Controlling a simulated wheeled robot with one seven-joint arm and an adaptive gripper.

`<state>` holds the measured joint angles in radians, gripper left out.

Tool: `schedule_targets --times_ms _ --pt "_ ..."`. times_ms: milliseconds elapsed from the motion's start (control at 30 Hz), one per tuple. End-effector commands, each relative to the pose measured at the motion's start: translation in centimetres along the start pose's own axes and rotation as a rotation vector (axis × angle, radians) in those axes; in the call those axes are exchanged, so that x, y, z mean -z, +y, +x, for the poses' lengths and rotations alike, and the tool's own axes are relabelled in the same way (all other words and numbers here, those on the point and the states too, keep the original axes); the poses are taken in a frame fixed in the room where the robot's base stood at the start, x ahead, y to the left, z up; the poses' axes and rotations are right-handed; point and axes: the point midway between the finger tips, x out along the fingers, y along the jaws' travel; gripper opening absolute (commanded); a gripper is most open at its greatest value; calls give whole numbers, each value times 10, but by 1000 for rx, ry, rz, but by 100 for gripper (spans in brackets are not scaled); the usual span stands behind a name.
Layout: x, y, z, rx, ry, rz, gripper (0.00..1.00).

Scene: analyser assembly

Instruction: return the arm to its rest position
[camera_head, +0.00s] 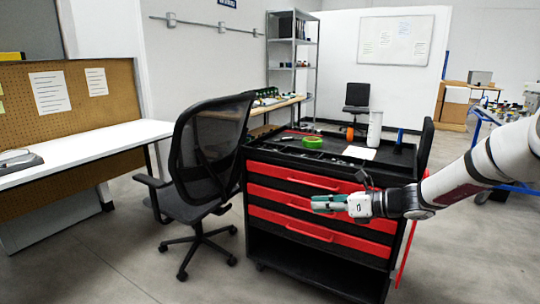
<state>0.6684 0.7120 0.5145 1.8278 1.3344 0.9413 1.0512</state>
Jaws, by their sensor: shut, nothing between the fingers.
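My gripper (322,203) is at the end of my white and black arm, which reaches in from the right edge. The gripper points left, is shut and holds nothing. In the picture it lies in front of the red drawers of a black tool cart (318,272). I cannot tell the exact gap between the gripper and the drawer fronts.
A black office chair (207,150) stands left of the cart. A green tape roll (312,142) and a white cylinder (374,128) are on the cart top. A white desk (90,148) is at the left. Floor is clear at the front left.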

Motion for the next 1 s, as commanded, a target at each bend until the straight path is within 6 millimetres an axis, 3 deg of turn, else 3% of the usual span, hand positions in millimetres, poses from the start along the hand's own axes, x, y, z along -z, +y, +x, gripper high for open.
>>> schedule_targets --times_ms 33,200,500,800,1000 --pt "-4 26 1 -34 60 -105 0" --pt "1 100 -10 -155 246 -435 0" --pt "24 212 -60 -395 529 -964 0" --pt "57 296 -138 -657 764 -1417 0" --pt "86 338 -197 -842 894 -1673 0"
